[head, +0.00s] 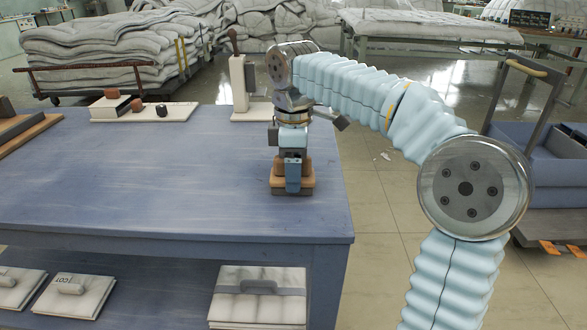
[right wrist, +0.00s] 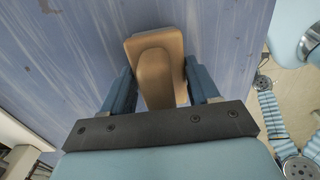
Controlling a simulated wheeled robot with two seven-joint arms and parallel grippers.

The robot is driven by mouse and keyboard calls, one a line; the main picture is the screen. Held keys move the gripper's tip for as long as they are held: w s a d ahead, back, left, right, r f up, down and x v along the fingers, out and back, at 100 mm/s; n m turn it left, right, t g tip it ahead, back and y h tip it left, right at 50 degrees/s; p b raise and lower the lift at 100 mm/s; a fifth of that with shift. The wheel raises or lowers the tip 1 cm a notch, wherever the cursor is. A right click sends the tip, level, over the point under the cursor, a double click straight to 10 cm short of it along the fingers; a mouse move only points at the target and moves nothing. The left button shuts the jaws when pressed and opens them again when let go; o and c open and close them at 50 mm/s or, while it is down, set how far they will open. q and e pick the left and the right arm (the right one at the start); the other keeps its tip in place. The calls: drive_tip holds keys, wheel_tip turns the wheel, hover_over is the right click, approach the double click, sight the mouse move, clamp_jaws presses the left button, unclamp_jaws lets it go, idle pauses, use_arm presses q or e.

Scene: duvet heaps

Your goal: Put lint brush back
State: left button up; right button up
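The lint brush (head: 306,182) appears to be the tan and brown block on the blue table, near its right end. In the right wrist view the tan brush (right wrist: 156,75) shows a raised rounded grip on a wider, flat body. My right gripper (head: 292,178) points down over it. In the right wrist view the two blue fingers (right wrist: 161,90) stand apart, one on each side of the brush, and look open; contact is not clear. The brush's underside is hidden. My left gripper is not in view.
A white upright stand (head: 239,88) with a dark handle is at the table's back edge. A white tray (head: 177,113) with small dark blocks lies back left. Folded packs (head: 258,308) lie on the shelf below. A blue cart (head: 550,170) stands right. The table's middle is clear.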

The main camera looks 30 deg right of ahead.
drive_tip(key=o, duration=0.4)
drive_tip(key=shift+c, duration=0.2)
wheel_tip(320, 180, up, 11)
drive_tip(key=p, duration=0.2)
drive_tip(key=shift+f+p, duration=0.1)
drive_tip(key=shift+p, duration=0.3)
drive_tip(key=shift+r, duration=0.75)
